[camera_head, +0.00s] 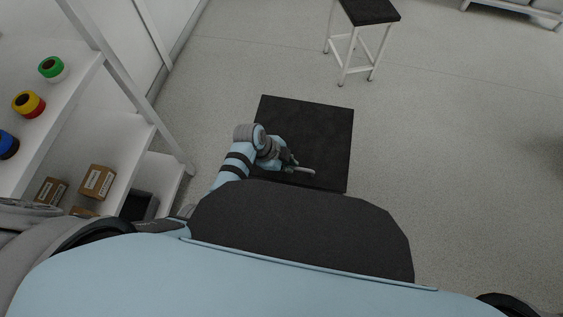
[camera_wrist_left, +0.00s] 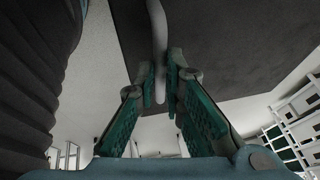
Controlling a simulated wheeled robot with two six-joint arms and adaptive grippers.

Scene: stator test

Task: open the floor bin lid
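The floor bin lid (camera_head: 318,125) is a dark, nearly square panel on the floor ahead of me; the bin body under it is hidden. A pale bar handle (camera_head: 304,170) sits near its near edge. My left gripper (camera_head: 291,164) is at this handle, its arm reaching in from the left. In the left wrist view the two green-padded fingers (camera_wrist_left: 161,75) close in on both sides of the handle (camera_wrist_left: 158,35), with almost no gap, and the dark lid (camera_wrist_left: 225,45) lies behind. I cannot tell whether the lid is raised. My right gripper is out of view.
A white shelf (camera_head: 150,118) with colored spools and cardboard boxes stands at the left. A stool (camera_head: 370,12) with a dark seat stands beyond the lid. The floor (camera_head: 440,140) to the right is clear.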

